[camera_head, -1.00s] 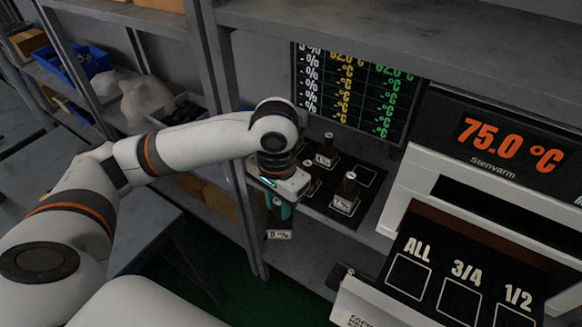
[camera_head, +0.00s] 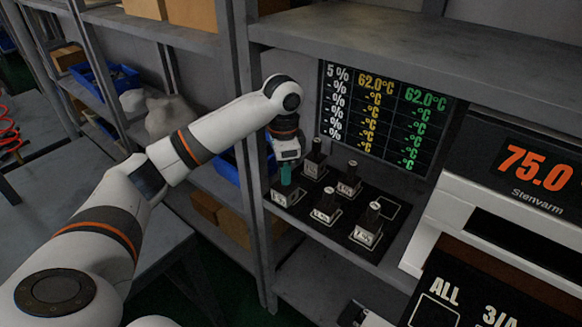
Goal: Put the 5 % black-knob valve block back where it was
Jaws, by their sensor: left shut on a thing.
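My left gripper (camera_head: 286,172) points down at the left end of the black mat (camera_head: 310,223) on the shelf. Its teal fingers are shut on a valve block (camera_head: 282,196) with a pale label too small to read. The block is at the mat's front-left corner; I cannot tell whether it touches the mat. The fingers hide its knob. My right gripper is not in view.
A shelf post (camera_head: 252,150) stands close left of the gripper. A white machine (camera_head: 440,215) reading 75.0 stands right.

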